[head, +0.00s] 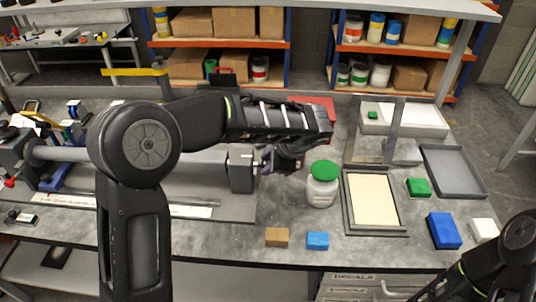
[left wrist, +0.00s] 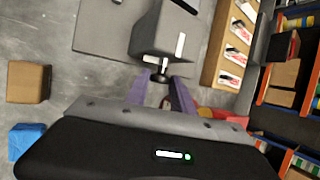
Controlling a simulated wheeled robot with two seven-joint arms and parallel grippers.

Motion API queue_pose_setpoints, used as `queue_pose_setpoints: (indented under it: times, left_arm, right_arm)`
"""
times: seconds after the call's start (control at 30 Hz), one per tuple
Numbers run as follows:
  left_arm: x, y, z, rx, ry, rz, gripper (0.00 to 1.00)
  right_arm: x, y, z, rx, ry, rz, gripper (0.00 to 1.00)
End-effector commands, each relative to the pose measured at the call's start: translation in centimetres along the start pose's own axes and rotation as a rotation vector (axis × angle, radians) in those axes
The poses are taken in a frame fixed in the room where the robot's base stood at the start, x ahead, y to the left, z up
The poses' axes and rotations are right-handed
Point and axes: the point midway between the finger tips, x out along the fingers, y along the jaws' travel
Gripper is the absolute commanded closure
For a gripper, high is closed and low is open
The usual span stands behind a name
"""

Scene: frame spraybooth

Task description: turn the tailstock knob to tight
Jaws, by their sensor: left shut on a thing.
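The tailstock (head: 241,172) is a dark grey block at the right end of the machine on the bench. It also shows at the top of the left wrist view (left wrist: 165,30), with a white strip on its face. The small dark tailstock knob (left wrist: 160,77) sticks out of its end face. My left gripper (head: 268,160) comes in from the right of the tailstock. Its purple fingers, also in the left wrist view (left wrist: 162,88), are shut on the knob. The knob's turn position cannot be read. My right arm shows at the lower right; its gripper is out of view.
A white jar with a green lid (head: 322,184) stands close to the right of my left gripper. A framed cream panel (head: 372,199), a brown block (head: 277,237) and a blue block (head: 317,240) lie on the bench. A grey tray (head: 455,172) is farther right.

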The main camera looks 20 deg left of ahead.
Motion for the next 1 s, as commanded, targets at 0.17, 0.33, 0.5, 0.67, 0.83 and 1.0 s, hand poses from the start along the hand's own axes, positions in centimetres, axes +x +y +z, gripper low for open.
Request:
queue_pose_setpoints:
  times: [0.17, 0.33, 0.5, 0.67, 0.83, 1.0]
  left_arm:
    - [-0.7, -0.6, 0.2, 0.05, 0.0, 0.125, 1.0]
    - [-0.3, -0.7, 0.0, 0.098, 0.001, 0.239, 1.0]
    - [0.0, -0.8, -0.1, 0.136, 0.001, 0.33, 1.0]
    - [0.1, -0.8, -0.1, 0.159, 0.0, 0.382, 1.0]
    - [0.1, -0.8, -0.1, 0.167, 0.001, 0.402, 1.0]
    - [0.1, -0.8, -0.1, 0.168, 0.001, 0.403, 1.0]
  right_arm:
    - [-3.6, -1.1, 0.4, 0.007, -0.01, 0.01, 0.64]
    - [-5.0, -1.3, 0.4, 0.011, -0.017, 0.016, 0.64]
    - [-5.3, -1.3, 0.5, 0.012, -0.02, 0.018, 0.64]
    - [-5.4, -1.3, 0.4, 0.012, -0.021, 0.019, 0.64]
    - [-5.4, -1.3, 0.4, 0.012, -0.02, 0.019, 0.64]
    - [-5.4, -1.3, 0.4, 0.012, -0.02, 0.019, 0.64]
